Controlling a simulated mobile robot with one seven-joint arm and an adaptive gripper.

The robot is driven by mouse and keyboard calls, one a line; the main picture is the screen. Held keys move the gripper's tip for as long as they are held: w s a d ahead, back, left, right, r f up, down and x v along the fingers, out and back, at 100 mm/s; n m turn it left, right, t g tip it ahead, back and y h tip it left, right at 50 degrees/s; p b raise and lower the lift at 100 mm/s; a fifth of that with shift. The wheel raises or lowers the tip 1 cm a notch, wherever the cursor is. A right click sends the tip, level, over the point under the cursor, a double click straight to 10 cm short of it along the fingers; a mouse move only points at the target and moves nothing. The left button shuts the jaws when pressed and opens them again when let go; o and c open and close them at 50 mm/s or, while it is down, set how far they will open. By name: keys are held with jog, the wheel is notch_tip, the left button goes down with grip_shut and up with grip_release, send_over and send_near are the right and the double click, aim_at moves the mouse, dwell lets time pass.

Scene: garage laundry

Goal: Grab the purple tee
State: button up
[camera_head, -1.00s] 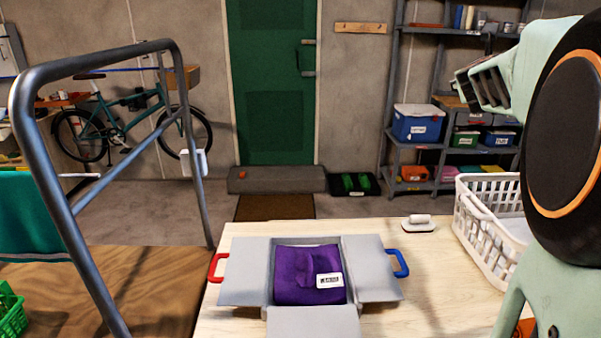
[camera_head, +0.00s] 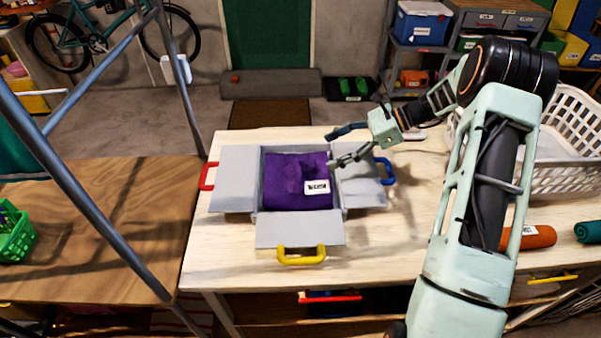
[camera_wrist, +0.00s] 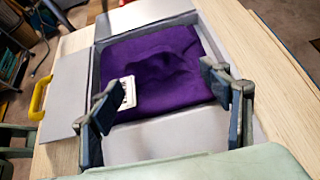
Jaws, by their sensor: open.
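The purple tee (camera_head: 291,184) lies folded inside a grey box (camera_head: 300,234) with its flaps folded out, on the light wooden table. A white label (camera_head: 317,187) sits on the tee's right front part. My gripper (camera_head: 333,149) is open and empty, above the box's right back side. In the wrist view the tee (camera_wrist: 160,65) fills the box beyond my open gripper (camera_wrist: 163,108), whose two fingers are spread wide. The fingers appear apart from the cloth.
The box flaps carry red (camera_head: 208,176), blue (camera_head: 385,171) and yellow (camera_head: 301,256) handles. A white laundry basket (camera_head: 570,165), an orange roll (camera_head: 530,237) and a green roll (camera_head: 588,231) are at right. A metal frame (camera_head: 90,207) stands at left. The table's front left is clear.

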aim_at(298, 167)
jog(key=shift+s+a+r+y, duration=0.1)
jog(key=shift+s+a+y, duration=0.05)
jog(key=shift+s+y, duration=0.2)
jog(key=shift+s+a, duration=0.15)
jog(key=shift+a, duration=0.2)
jog(key=x, duration=0.4)
jog(key=shift+s+a+f+p, duration=0.1)
jog(key=shift+a+f+p, duration=0.15)
jog(key=shift+a+p, duration=0.1)
jog(key=x, duration=0.3)
jog(key=p+x, duration=0.1)
jog(key=shift+s+a+f, duration=0.2)
jog(key=shift+s+a, duration=0.15)
jog(key=shift+a+f, duration=0.2)
jog(key=shift+a, duration=0.05)
jog(key=shift+c, duration=0.3)
jog(key=c, duration=1.3)
jog(key=shift+r, duration=0.1)
